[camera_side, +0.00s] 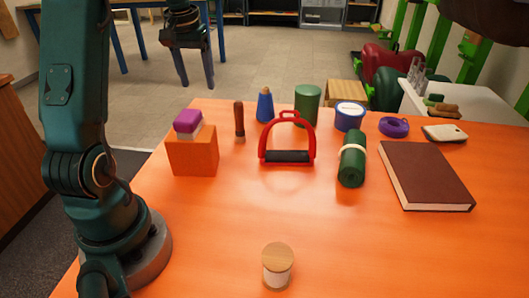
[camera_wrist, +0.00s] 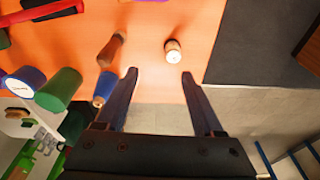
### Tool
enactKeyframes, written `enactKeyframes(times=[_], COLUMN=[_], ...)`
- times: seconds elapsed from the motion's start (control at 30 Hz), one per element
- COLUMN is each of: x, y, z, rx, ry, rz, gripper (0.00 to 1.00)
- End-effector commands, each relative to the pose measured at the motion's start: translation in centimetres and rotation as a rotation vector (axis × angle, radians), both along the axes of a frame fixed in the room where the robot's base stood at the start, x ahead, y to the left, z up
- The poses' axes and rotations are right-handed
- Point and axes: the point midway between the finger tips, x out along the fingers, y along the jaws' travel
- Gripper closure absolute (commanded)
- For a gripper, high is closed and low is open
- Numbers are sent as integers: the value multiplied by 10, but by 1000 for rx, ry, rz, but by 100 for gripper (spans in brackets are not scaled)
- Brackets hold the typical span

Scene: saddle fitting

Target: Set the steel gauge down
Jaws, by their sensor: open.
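My gripper (camera_side: 196,84) hangs past the table's far left edge in the side view. In the wrist view its two fingers (camera_wrist: 159,74) are spread wide with nothing between them. No other object in either view clearly looks like a steel gauge.
An orange block (camera_side: 194,155) carries a purple-topped piece (camera_side: 188,121). Near it stand a brown handle (camera_side: 239,122), a blue bottle (camera_side: 265,106) and a red stirrup (camera_side: 287,140). A lidded jar (camera_side: 277,266) stands in front. The middle foreground of the table (camera_side: 330,225) is clear.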

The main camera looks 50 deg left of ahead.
Motion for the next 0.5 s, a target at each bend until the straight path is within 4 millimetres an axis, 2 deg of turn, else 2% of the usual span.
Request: enactKeyframes(times=[0.1,0.23,0.4,0.5], x=[6,-1,-29,-51], y=[-53,-114,-184,-217], z=[20,33,37,32], rx=[34,67,97,107], ry=[-37,-85,-157,-202], rz=[-114,-246,-416,-514], gripper=[31,31,31,31])
